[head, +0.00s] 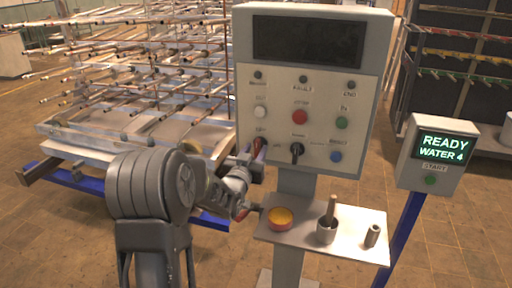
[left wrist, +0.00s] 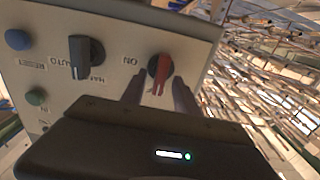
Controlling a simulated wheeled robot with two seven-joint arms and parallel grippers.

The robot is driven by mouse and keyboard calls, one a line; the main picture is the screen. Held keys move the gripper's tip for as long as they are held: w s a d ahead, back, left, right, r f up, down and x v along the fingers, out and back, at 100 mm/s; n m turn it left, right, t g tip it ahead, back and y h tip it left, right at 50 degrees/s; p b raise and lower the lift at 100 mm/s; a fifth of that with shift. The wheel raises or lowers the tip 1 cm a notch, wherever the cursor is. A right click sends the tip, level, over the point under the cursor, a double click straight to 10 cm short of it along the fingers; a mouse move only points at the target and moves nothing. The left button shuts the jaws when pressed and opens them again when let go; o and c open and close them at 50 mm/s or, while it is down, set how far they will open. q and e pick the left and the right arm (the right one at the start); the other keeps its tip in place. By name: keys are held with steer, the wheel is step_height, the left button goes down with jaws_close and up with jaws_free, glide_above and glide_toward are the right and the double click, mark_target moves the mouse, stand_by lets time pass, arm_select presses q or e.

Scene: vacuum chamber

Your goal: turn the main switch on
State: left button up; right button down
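The main switch, a red rotary handle on a dark round base, sits at the lower left of the control panel (head: 332,88), partly hidden by my gripper in the head view. In the left wrist view the red handle (left wrist: 161,74) stands roughly upright in the picture, slightly tilted, with the label ON to its left. My left gripper (head: 254,163) is at the panel's lower left edge. Its two fingers (left wrist: 159,92) are apart, one on each side of the red handle; I cannot tell whether either touches it. My right gripper is not in view.
A black selector knob (head: 297,150) and a blue button (head: 336,156) are beside the switch. A shelf (head: 349,225) below carries a yellow-topped red dish (head: 281,218), a mortar with pestle (head: 327,230) and a small cylinder (head: 373,236). A rod rack (head: 150,60) stands at left.

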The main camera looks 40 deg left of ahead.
arm_select(q)
steer(key=shift+w+a, duration=0.2)
steer(key=shift+w, duration=0.25)
steer(key=shift+c, duration=0.3)
jaws_close()
